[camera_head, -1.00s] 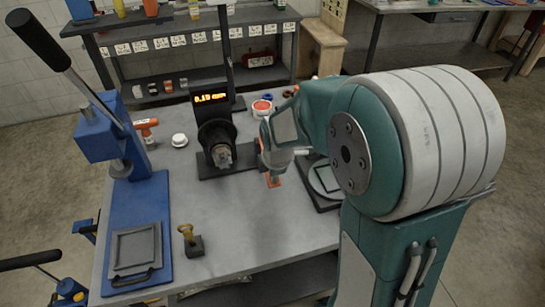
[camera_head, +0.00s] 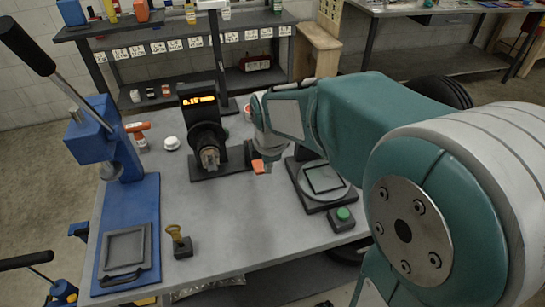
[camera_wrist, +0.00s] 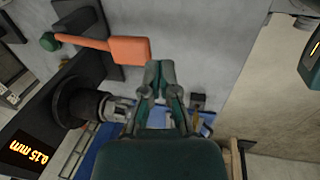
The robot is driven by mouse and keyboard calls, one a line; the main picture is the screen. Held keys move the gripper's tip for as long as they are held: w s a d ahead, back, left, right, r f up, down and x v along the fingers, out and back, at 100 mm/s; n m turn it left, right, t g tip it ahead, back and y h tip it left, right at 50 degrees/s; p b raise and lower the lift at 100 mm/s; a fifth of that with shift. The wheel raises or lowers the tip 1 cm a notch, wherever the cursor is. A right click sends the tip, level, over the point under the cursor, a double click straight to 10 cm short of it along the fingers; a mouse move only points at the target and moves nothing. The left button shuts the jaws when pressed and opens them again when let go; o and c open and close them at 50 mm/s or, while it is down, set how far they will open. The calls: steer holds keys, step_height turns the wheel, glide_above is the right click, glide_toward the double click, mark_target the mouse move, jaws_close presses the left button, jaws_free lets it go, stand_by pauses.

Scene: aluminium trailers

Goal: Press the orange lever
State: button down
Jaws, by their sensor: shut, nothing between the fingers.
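The orange lever (camera_head: 258,167) shows in the head view as a small orange piece just below my gripper (camera_head: 264,152), beside the black gauge with the lit display. In the wrist view the lever (camera_wrist: 130,49) has a wide flat orange end and a narrower orange bar running to the left. My gripper (camera_wrist: 158,78) is shut and empty, its fingertips just right of and below the lever's wide end in that picture. Whether they touch it I cannot tell. My wrist hides part of the lever in the head view.
The black gauge (camera_head: 207,140) stands left of the lever. A round plate on a black base (camera_head: 323,182) and a green button (camera_head: 343,213) are to the right. A blue press (camera_head: 128,205) stands at the left. The front middle of the grey table (camera_head: 245,225) is clear.

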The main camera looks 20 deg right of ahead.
steer(key=s+r+m+t, duration=0.1)
steer(key=s+r+m, duration=0.3)
steer(key=s+m, duration=0.5)
steer(key=s+r+m+t, duration=0.2)
steer(key=s+r+m, duration=0.1)
steer(key=s+m, duration=0.6)
steer(key=shift+s+d+r, duration=0.15)
steer(key=shift+d+r, duration=0.2)
steer(key=shift+d, duration=0.05)
stand_by(2.6)
